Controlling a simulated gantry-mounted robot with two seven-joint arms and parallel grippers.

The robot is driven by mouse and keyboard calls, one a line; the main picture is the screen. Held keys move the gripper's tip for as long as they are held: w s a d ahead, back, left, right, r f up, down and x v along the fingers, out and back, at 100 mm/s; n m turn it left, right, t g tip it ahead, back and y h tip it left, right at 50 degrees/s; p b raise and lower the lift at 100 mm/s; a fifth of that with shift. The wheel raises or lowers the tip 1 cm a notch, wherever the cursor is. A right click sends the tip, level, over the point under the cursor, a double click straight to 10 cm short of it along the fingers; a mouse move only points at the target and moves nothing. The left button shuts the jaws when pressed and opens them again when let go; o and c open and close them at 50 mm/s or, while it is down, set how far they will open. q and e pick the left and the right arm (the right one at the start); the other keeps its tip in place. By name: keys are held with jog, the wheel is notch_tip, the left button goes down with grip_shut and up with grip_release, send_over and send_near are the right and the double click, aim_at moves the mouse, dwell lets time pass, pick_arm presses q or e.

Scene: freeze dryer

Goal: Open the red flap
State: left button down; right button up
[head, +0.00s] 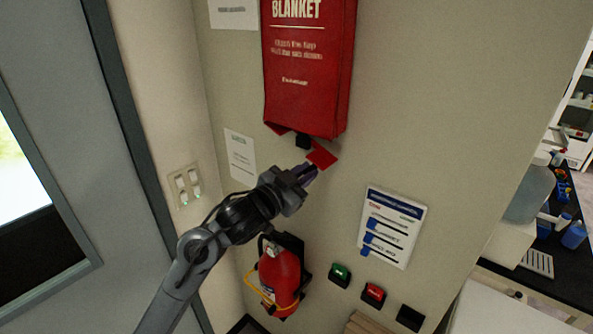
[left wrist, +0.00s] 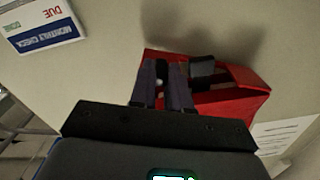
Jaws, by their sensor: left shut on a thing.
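The red flap (head: 322,157) shows as a small red piece at the bottom of the red blanket pouch (head: 305,75), which hangs on the wall with white lettering on its front. My left gripper (head: 311,170) reaches up from below and is shut on the flap. In the left wrist view its two fingers (left wrist: 174,85) are close together against the red flap (left wrist: 160,56), and the red pouch (left wrist: 245,88) shows just to the right. The fingers hide part of the flap. A dark piece (head: 303,141) sits at the pouch's lower edge. My right gripper is not in view.
A fire extinguisher (head: 279,275) hangs below my left arm. A checklist board (head: 391,227) with blue sliders is to the right, above green (head: 340,274) and red (head: 374,293) buttons. Light switches (head: 187,186) are at left. The wall right of the pouch is clear.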

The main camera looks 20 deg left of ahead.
pick_arm(q)
jog(key=w+a+f+m+b, duration=0.2)
jog(key=a+f+m+b, duration=0.2)
jog(key=a+f+m, duration=0.1)
jog(key=w+a+f+m+b, duration=0.2)
jog(key=a+f+m+b, duration=0.2)
jog(key=a, duration=0.4)
jog(key=shift+w+f+m, duration=0.35)
jog(key=shift+f+m, duration=0.15)
jog(key=shift+m, duration=0.8)
jog(key=c, duration=1.1)
grip_release()
jog(key=shift+d, duration=0.1)
